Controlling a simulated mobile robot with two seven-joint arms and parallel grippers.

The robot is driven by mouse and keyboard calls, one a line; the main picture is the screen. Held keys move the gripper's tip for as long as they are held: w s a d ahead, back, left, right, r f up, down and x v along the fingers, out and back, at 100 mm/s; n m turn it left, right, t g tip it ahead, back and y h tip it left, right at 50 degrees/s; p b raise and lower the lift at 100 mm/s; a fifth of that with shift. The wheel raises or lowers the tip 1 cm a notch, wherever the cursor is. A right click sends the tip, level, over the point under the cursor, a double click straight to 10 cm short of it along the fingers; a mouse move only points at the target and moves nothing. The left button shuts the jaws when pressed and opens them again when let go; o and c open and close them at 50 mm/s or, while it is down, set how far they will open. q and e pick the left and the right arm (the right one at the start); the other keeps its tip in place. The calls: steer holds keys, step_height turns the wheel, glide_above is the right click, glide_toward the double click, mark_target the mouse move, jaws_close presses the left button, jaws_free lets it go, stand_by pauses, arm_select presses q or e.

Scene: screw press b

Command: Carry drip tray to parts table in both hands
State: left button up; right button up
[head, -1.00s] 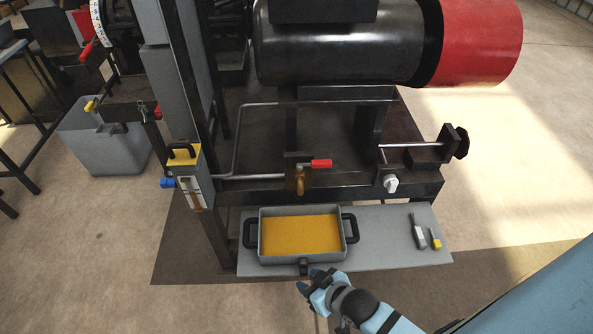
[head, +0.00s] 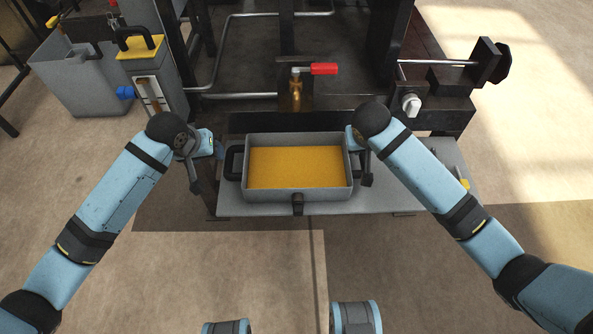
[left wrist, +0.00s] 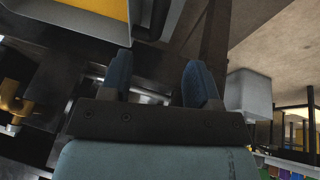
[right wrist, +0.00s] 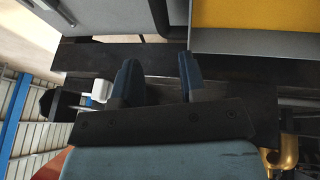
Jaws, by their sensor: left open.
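The drip tray (head: 297,194) is a grey rectangular pan of amber liquid with a black handle at each end and a dark fitting on its front. It sits level on a grey shelf (head: 400,204) under the press. My left gripper (head: 219,148) is open beside the left handle (head: 234,162); its parted fingers (left wrist: 158,80) show with the handle (left wrist: 153,18) beyond them. My right gripper (head: 353,140) is by the right handle, which it partly hides. Its fingers (right wrist: 160,75) are parted, with the handle (right wrist: 172,15) past their tips and nothing between them.
A brass tap with a red lever (head: 323,69) stands behind the tray. A yellow-topped box (head: 140,48) and a grey bin (head: 85,85) are at the left. A white knob (head: 411,104) is at the right. The floor in front is clear.

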mark_target(227, 164)
arm_select(q)
steer(key=x, duration=1.4)
arm_select(e)
steer(key=x, duration=1.3)
steer(key=shift+w+f, duration=0.2)
steer(key=shift+f, duration=0.15)
arm_select(q)
steer(key=c, duration=0.8)
arm_select(e)
jaws_close()
arm_select(q)
jaws_close()
steer(key=shift+r, duration=0.15)
arm_select(e)
steer(key=shift+r, duration=0.1)
